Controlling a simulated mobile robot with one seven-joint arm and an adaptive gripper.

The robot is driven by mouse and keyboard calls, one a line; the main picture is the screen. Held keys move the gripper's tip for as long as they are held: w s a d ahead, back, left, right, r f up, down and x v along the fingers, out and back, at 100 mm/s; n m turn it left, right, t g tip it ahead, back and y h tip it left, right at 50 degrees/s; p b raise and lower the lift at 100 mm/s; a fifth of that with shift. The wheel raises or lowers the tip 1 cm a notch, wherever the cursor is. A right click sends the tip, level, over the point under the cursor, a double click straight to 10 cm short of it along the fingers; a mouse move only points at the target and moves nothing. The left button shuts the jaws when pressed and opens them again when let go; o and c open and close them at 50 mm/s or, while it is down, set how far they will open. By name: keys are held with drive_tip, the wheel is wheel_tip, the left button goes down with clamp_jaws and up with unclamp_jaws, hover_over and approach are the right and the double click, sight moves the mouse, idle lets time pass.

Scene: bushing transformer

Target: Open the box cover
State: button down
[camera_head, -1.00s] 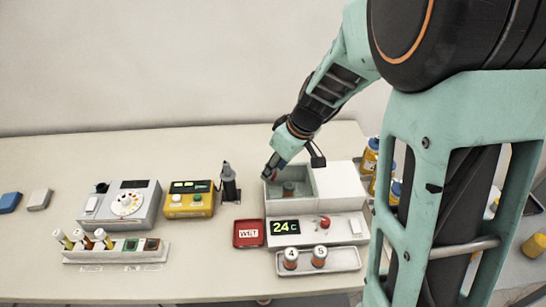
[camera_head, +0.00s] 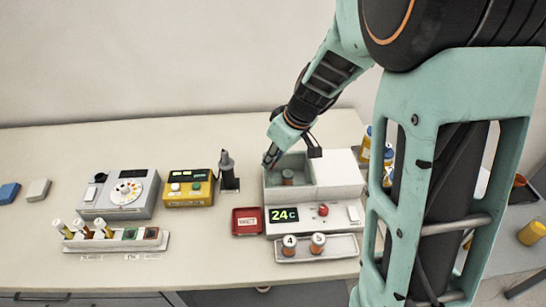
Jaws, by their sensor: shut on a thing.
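The box is a white instrument (camera_head: 338,186) with a green 24 C display, on the right of the table. My gripper (camera_head: 270,160) is at the compartment's rear left corner, pointing down. Its fingers are shut on what looks like an edge of the box cover. The cover is too small, clear or hidden there to make out. A plain white block (camera_head: 338,168) forms the box's right top.
Bottles marked 4 and 5 stand on a tray (camera_head: 340,246) before the box. A red dish (camera_head: 246,221), a black stand (camera_head: 229,182), a yellow instrument (camera_head: 188,190) and a grey dial instrument (camera_head: 120,195) stand left.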

drive_tip(key=shift+d+f+b, duration=0.15)
drive_tip(key=shift+d+b, duration=0.2)
drive_tip(key=shift+b, duration=0.1)
drive_tip(key=b, duration=0.7)
approach(311, 164)
drive_tip(key=x, duration=0.5)
drive_tip(key=shift+w, duration=0.1)
drive_tip(key=shift+d, duration=0.1)
drive_tip(key=c, duration=1.8)
unclamp_jaws()
drive_tip(key=v, duration=1.2)
